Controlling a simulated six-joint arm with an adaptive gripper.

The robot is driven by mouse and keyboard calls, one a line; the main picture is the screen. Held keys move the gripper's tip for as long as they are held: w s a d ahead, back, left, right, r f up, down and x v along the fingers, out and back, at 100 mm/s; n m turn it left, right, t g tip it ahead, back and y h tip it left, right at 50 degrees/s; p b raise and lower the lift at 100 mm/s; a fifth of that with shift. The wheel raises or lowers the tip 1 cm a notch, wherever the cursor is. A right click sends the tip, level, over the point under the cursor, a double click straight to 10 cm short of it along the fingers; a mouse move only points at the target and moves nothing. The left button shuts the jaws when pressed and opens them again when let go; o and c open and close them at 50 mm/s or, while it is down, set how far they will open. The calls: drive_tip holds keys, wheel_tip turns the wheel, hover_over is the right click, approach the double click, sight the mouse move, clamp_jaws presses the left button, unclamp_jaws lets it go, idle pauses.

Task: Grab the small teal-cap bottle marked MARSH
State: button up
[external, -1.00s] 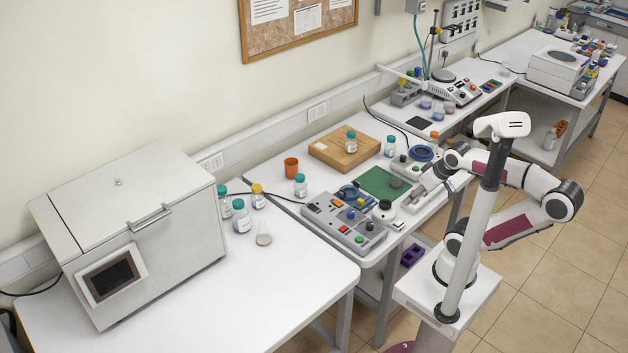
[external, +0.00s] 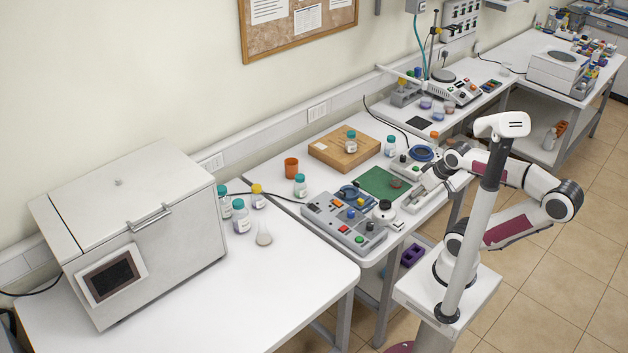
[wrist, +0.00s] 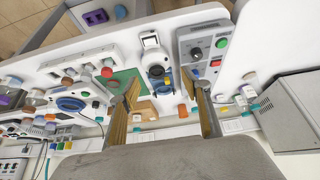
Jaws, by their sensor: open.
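Several teal-cap bottles stand in the external view, and I cannot read MARSH on any label. One bottle (external: 351,143) is on the wooden box, one (external: 390,147) is right of the box, and one (external: 300,186) is left of the grey control panel. My gripper (wrist: 165,98) is open and empty in the wrist view, above the bench and pointing down. In the external view it is over the bench's front edge, right of the green mat, apart from the bottles.
The wooden box (external: 345,152), orange cup (external: 291,167), green mat (external: 380,183) and grey control panel (external: 343,222) crowd the middle bench. A yellow-cap bottle (external: 258,197) and a flask (external: 264,236) stand near the grey box (external: 135,230). The left table's front is clear.

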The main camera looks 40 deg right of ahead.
drive_tip(key=shift+w, duration=0.1)
drive_tip(key=w+r+m+t, duration=0.2)
drive_tip(key=w+t, duration=0.1)
drive_tip(key=w, duration=1.5)
drive_tip(key=w+d+f+m+t+h, duration=0.25)
drive_tip(key=w+d, duration=0.55)
drive_tip(key=w, duration=0.4)
drive_tip(key=m+g+h, duration=0.2)
drive_tip(key=m+h, duration=0.5)
drive_tip(key=h, duration=0.3)
approach(392, 142)
drive_tip(key=w+d, duration=0.2)
drive_tip(key=w, duration=0.1)
drive_tip(key=shift+s+d+f+h, duration=0.2)
drive_tip(key=shift+d+f+h, duration=0.05)
drive_tip(key=shift+d+f, duration=0.3)
